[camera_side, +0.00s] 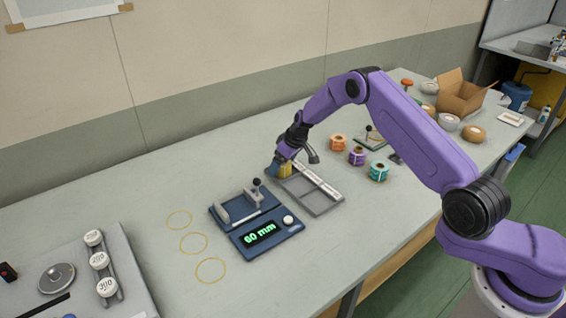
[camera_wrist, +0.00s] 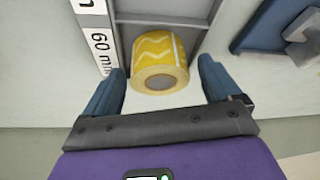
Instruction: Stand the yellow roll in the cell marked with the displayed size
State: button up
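The yellow roll (camera_wrist: 160,58) has a pale wavy band, and its core hole faces the wrist camera. It appears to stand on end in the end cell of the grey rack (camera_wrist: 206,8), beside the 60 mm label (camera_wrist: 101,45). The side view shows the roll (camera_side: 285,170) at the rack's (camera_side: 322,208) far left end, partly hidden by my gripper (camera_side: 281,166). In the wrist view my gripper (camera_wrist: 165,88) is open, with a finger on each side and gaps between the fingers and the roll. The display (camera_side: 262,233) reads 60 mm.
The blue gauge device (camera_side: 250,215) stands close to the left of the rack. Orange (camera_side: 338,142), purple (camera_side: 357,156) and teal (camera_side: 379,171) rolls stand to the right. Yellow rings (camera_side: 193,243) mark the bare table at left. A cardboard box (camera_side: 462,95) stands farther back.

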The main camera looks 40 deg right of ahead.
jog(key=v, duration=1.3)
jog(key=shift+w+r, duration=0.1)
jog(key=shift+w, duration=0.05)
jog(key=s+a+r+n+g+y, duration=0.1)
jog(key=s+a+r+n, duration=0.1)
jog(key=s+a+r, duration=0.4)
jog(key=s+a+r+n+g, duration=0.2)
jog(key=s+a, duration=0.6)
jog(key=s, duration=0.2)
jog(key=s+d+r+n+h, duration=0.1)
jog(key=s+d, duration=0.4)
jog(key=s, duration=1)
jog(key=s+d+r+n+g, duration=0.1)
jog(key=s+d+n, duration=0.3)
jog(key=s, duration=1.1)
jog(key=shift+d+h, duration=0.4)
jog(key=shift+d, duration=0.05)
